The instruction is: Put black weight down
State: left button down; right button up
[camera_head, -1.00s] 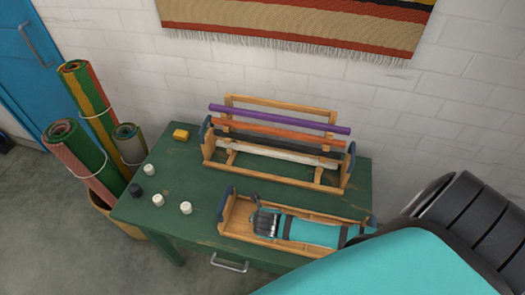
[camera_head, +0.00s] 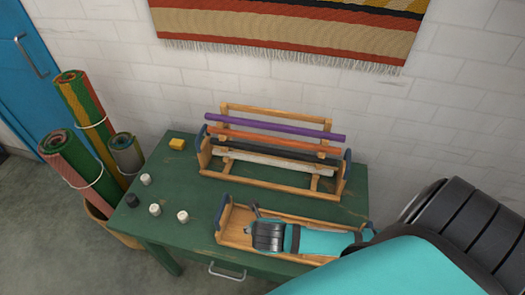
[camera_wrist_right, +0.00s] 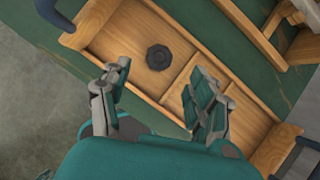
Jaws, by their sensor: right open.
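A black weight (camera_wrist_right: 159,57) lies in an end compartment of the wooden tray (camera_wrist_right: 97,22) in the right wrist view. My right gripper (camera_wrist_right: 160,80) is open and empty, its two fingers spread apart on either side of the line to the weight, not touching it. In the head view my right gripper (camera_head: 254,212) is over the left part of the tray (camera_head: 222,222) and hides the weight there. Another black weight (camera_head: 132,200) stands on the green table (camera_head: 190,205) at its left edge. My left gripper is not in view.
A wooden rack (camera_head: 205,160) with coloured rods stands behind the tray. Rolled rugs (camera_head: 75,165) stand left of the table. Bare tabletop lies between weights and tray.

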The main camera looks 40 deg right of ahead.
jog(key=shift+v, duration=1.7)
